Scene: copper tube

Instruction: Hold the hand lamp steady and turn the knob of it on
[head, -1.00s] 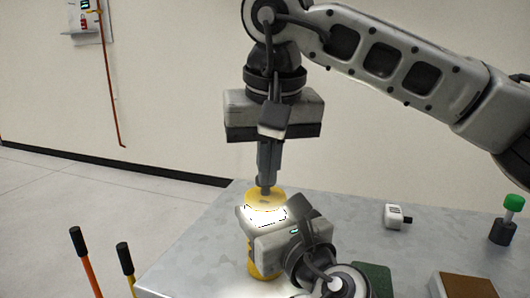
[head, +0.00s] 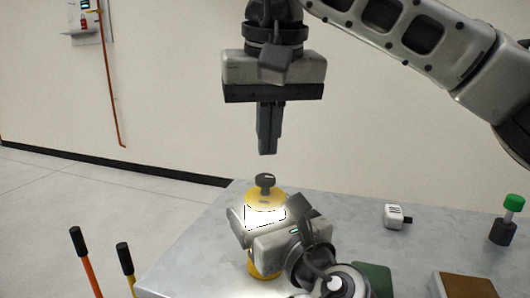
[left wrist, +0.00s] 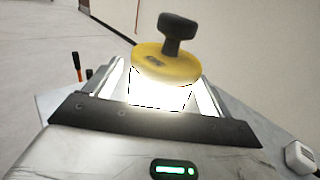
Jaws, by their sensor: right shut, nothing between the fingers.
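The hand lamp (head: 265,200) stands upright near the far left part of the table, with a yellow cap, a yellow base and a dark knob (head: 265,181) on top. Its middle glows bright white. In the left wrist view the yellow cap (left wrist: 165,66) and dark knob (left wrist: 177,30) are close ahead. My left gripper (head: 263,222) is around the lamp's glowing middle, shut on it from the near side. My right gripper (head: 267,150) points straight down above the knob, clear of it, shut and empty.
The grey table (head: 200,245) has free room left of the lamp. A small white device (head: 394,215) and a green-capped dark bottle (head: 506,220) stand to the right. A green item (head: 375,277) and a brown block (head: 465,286) lie at the front. Orange (head: 85,262) and yellow (head: 127,270) handles rise at the left.

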